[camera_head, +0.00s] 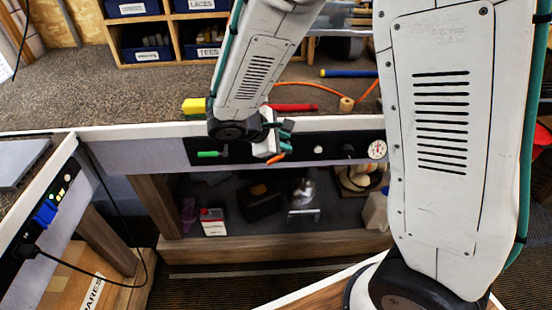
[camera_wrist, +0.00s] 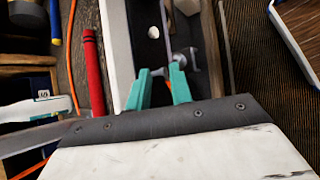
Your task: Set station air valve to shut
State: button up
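The dark panel (camera_head: 333,147) on the bench front carries a green-handled lever (camera_head: 208,154), an orange lever-like part (camera_head: 276,159), a white knob (camera_head: 318,150), a black knob (camera_head: 347,150) and a round gauge (camera_head: 377,149). No label is readable, so I cannot tell which part is the air valve. My gripper (camera_head: 284,130) is in front of the panel by the orange part and hides some of it. In the wrist view the teal fingers (camera_wrist: 160,82) stand apart with nothing clearly held. A grey metal fitting (camera_wrist: 188,60) is at the right fingertip; contact is unclear.
The lower shelf holds a white-and-red can (camera_head: 213,222) and a metal device (camera_head: 303,195). A side bench (camera_head: 40,180) stands left.

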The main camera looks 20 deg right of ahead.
aim_at(277, 158)
jog(key=w+a+f+n+t, duration=0.25)
jog(key=a+f+n, duration=0.2)
jog(key=f, duration=0.25)
jog(key=shift+m+g, duration=0.25)
jog(key=shift+g, duration=0.1)
jog(key=x, duration=0.8)
jog(key=shift+w+a+r, duration=0.1)
jog(key=shift+w+a, duration=0.05)
jog(key=shift+w, duration=0.15)
grip_shut()
